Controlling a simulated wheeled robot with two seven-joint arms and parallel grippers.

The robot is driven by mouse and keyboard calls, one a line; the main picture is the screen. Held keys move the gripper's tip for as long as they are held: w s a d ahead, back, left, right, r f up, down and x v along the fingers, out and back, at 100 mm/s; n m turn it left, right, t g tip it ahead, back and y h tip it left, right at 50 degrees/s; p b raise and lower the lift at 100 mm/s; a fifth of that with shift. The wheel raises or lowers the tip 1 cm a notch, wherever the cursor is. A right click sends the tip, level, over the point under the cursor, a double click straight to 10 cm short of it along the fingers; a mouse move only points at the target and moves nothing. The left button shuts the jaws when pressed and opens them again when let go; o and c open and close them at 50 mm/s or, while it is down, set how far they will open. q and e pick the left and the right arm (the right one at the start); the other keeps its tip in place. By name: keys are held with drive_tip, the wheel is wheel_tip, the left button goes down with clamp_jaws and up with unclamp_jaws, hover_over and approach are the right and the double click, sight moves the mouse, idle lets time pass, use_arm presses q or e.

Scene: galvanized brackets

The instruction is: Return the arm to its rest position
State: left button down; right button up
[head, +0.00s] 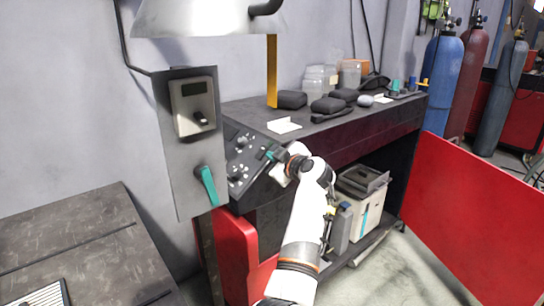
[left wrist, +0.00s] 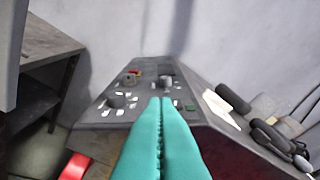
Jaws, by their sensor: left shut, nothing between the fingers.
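My left arm (head: 305,225) reaches in from the bottom of the head view toward the sloped control panel. My left gripper (head: 270,154) is in front of the panel, its teal fingertips close to the panel face; I cannot tell whether they touch it. In the left wrist view the two teal fingers (left wrist: 161,100) are pressed together with nothing between them. The dark control panel (head: 236,166), with several knobs and buttons, also fills the middle of the left wrist view (left wrist: 140,88). My right gripper is in neither view.
A grey wall box (head: 180,155) with a teal handle (head: 207,186) stands left of the panel. The dark bench (head: 350,125) carries a pale bracket (head: 284,125), black pouches (head: 328,105) and jars. A red barrier (head: 460,220) stands right. A grey-white box (head: 362,190) sits below the bench.

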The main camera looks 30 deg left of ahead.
use_arm(q)
drive_tip(key=shift+f, duration=0.1)
